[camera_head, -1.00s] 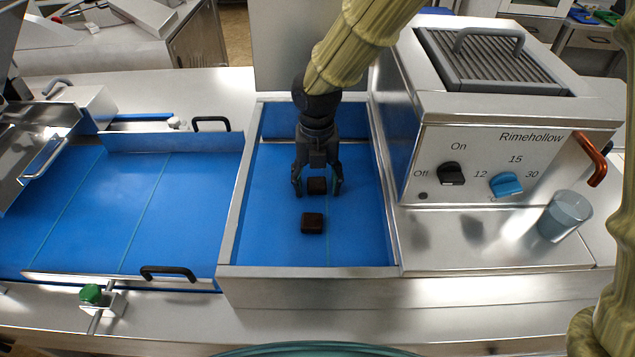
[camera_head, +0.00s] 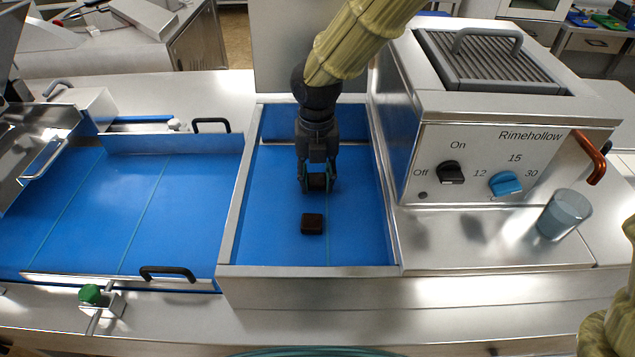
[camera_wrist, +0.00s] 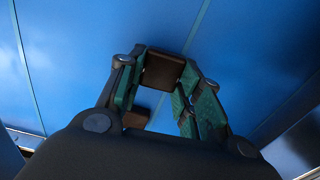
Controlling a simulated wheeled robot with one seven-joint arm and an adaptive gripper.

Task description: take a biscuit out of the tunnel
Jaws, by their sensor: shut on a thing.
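Two dark brown biscuits are on the blue belt inside the metal-walled channel. My gripper (camera_head: 317,186) points down at the farther biscuit (camera_head: 317,181), its fingers shut on that biscuit's sides. The wrist view shows the held biscuit (camera_wrist: 162,72) between the green finger pads of my gripper (camera_wrist: 160,80). The nearer biscuit (camera_head: 312,223) lies free on the belt (camera_head: 275,225), just in front of the gripper. In the wrist view a brown piece (camera_wrist: 136,117) shows partly behind the gripper body. I cannot tell whether the held biscuit is clear of the belt.
Metal side walls (camera_head: 236,215) bound the channel. To the right stands a steel machine (camera_head: 515,160) with two knobs and a grilled top, and a clear cup (camera_head: 564,215) on its ledge. A wider blue belt (camera_head: 110,205) with black handles lies to the left.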

